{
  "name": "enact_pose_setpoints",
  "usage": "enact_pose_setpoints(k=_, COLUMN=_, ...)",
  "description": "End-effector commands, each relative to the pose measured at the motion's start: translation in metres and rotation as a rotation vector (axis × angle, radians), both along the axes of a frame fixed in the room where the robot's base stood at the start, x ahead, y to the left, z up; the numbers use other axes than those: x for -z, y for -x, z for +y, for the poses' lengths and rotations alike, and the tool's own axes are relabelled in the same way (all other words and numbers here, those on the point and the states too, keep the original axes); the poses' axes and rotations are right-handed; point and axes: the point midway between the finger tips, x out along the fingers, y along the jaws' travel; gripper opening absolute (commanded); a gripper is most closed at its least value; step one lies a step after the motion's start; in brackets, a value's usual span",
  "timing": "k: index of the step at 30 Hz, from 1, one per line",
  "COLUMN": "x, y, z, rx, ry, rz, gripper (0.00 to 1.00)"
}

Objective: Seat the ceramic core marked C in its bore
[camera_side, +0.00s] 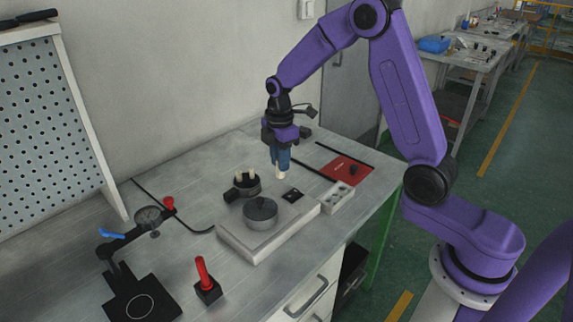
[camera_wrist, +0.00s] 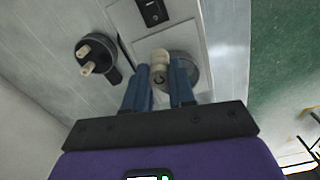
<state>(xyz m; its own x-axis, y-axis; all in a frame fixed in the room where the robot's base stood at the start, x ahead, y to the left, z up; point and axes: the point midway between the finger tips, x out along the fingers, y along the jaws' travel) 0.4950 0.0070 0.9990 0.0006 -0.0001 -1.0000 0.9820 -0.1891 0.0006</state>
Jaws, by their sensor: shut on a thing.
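My gripper (camera_side: 282,163) has blue fingers pointing down and is shut on a small cream ceramic core (camera_side: 281,172). In the wrist view the core (camera_wrist: 159,66) sits between the two fingertips (camera_wrist: 160,85); a dark mark shows on it, but I cannot read it. The gripper is in the air above the bench, apart from everything below. A dark round fixture (camera_side: 243,186) with a side handle has two cream pegs standing in it; it also shows in the wrist view (camera_wrist: 85,50). No open bore can be made out in either view.
A grey round lidded piece (camera_side: 260,209) stands on a pale slab (camera_side: 237,242). A red mat (camera_side: 340,172) lies behind. A dial gauge (camera_side: 149,217) and red-handled tool (camera_side: 205,275) stand left.

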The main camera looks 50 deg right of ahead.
Motion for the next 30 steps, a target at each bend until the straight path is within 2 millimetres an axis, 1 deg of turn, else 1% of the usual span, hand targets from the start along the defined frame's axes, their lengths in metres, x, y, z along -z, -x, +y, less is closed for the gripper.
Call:
enact_pose_setpoints(k=5, x=-0.004, y=0.018, z=-0.019, rx=0.008, ry=0.0, rz=-0.001, gripper=0.0)
enact_pose_setpoints(k=8, x=-0.006, y=0.035, z=-0.035, rx=0.011, ry=0.0, rz=-0.002, gripper=0.0)
enact_pose_setpoints(k=14, x=-0.008, y=0.078, z=-0.07, rx=0.021, ry=0.001, rz=-0.004, gripper=0.0)
enact_pose_setpoints(k=21, x=-0.008, y=0.138, z=-0.105, rx=0.029, ry=0.001, rz=-0.008, gripper=0.0)
enact_pose_setpoints(k=27, x=-0.006, y=0.183, z=-0.125, rx=0.035, ry=0.002, rz=-0.011, gripper=0.0)
enact_pose_setpoints(k=30, x=-0.005, y=0.199, z=-0.13, rx=0.036, ry=0.002, rz=-0.011, gripper=0.0)
